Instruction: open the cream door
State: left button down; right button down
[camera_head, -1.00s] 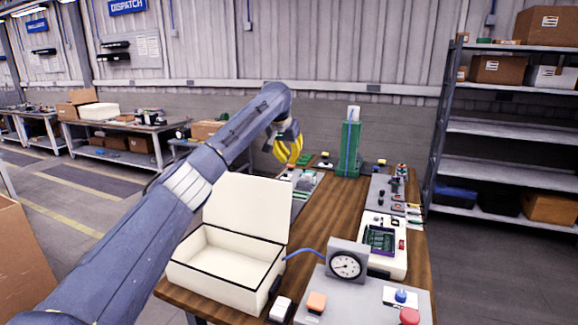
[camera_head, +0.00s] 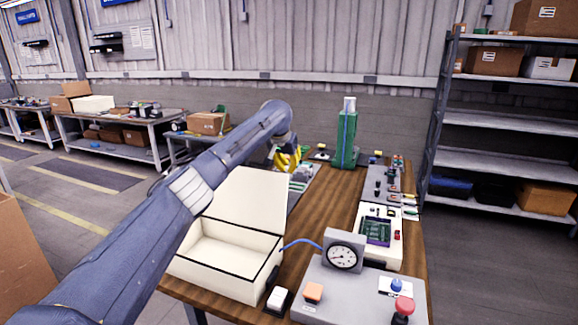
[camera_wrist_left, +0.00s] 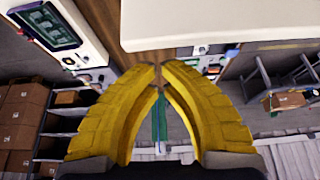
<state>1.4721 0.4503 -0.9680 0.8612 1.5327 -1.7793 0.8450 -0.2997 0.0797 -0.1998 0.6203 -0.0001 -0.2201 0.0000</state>
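A cream box (camera_head: 212,277) stands at the near left of the wooden table, with its cream door (camera_head: 247,206), a lid-like panel, raised at the back. The inside of the box is bare where I see it. My left gripper (camera_head: 281,158) has yellow fingers and is behind the door's top edge, partly hidden by my arm. In the left wrist view the finger tips (camera_wrist_left: 160,68) come together with nothing seen between them. A cream panel (camera_wrist_left: 215,22), likely the door, spans the top there, apart from the fingers. My right gripper is not in view.
A grey panel (camera_head: 345,300) with a dial gauge (camera_head: 342,257) and buttons stands right of the box, with a blue cable between. A white unit with a circuit board (camera_head: 377,231) and a green post (camera_head: 347,140) are farther back. Bare wood lies between them.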

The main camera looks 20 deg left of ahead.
pick_arm(q)
jog(key=shift+s+r, duration=0.25)
jog(key=shift+s, duration=0.95)
